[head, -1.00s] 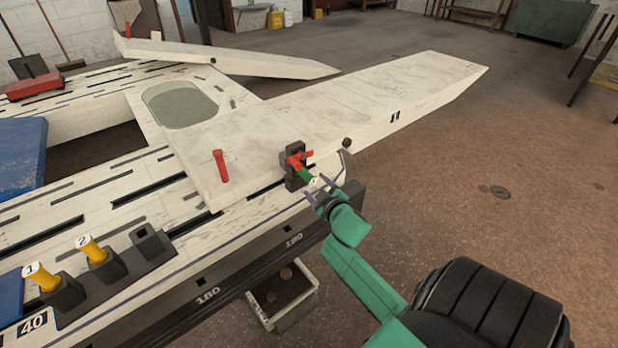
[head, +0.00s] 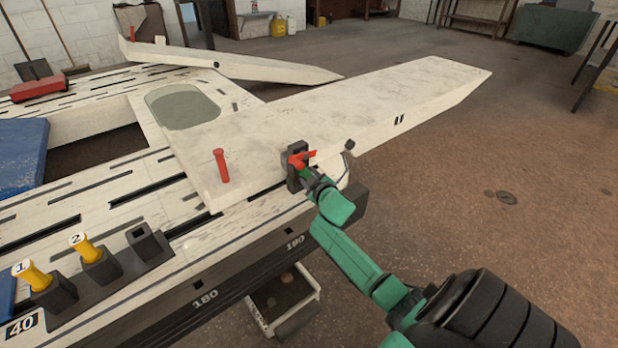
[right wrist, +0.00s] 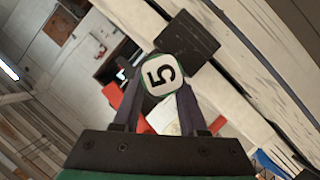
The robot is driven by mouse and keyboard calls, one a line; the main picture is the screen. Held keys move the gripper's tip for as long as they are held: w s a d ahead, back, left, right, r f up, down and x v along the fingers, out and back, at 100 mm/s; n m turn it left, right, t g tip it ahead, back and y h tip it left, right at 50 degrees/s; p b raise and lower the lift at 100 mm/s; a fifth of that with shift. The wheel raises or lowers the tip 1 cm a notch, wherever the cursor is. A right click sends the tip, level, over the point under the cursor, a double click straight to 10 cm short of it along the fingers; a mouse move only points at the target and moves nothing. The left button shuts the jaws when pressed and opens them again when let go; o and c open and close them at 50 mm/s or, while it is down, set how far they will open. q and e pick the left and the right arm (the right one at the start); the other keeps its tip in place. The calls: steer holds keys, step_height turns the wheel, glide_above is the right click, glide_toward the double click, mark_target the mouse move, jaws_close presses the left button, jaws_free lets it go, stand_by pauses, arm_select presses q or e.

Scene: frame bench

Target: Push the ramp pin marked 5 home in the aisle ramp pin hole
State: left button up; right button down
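The ramp pin marked 5 (right wrist: 160,73) shows its white cap with a green rim between the fingers of my right gripper in the right wrist view. My right gripper (head: 308,177) is at the black block (head: 289,170) on the near side of the white ramp, in the head view. The fingers (right wrist: 160,92) lie close on both sides of the pin, with no clear gap, and look shut on it. The pin's inner end and the hole are hidden, so its depth cannot be told. A red lever (head: 302,159) sits at the block. My left gripper is not in view.
The pale ramp (head: 400,95) extends to the back right. A red pin (head: 221,166) stands upright on its near end. Yellow pins marked 1 (head: 36,277) and 2 (head: 87,250) sit in black holders, beside an empty holder (head: 147,243).

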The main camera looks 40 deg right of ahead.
steer(key=shift+w, duration=0.1)
stand_by(0.5)
steer(key=shift+c, duration=2.2)
jaws_free()
steer(key=shift+f, duration=0.1)
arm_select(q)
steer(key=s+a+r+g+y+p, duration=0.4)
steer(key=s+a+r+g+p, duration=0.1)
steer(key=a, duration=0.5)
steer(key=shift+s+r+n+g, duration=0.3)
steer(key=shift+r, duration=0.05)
arm_select(e)
steer(key=v, duration=1.4)
steer(key=shift+s, duration=0.25)
steer(key=shift+a, duration=0.1)
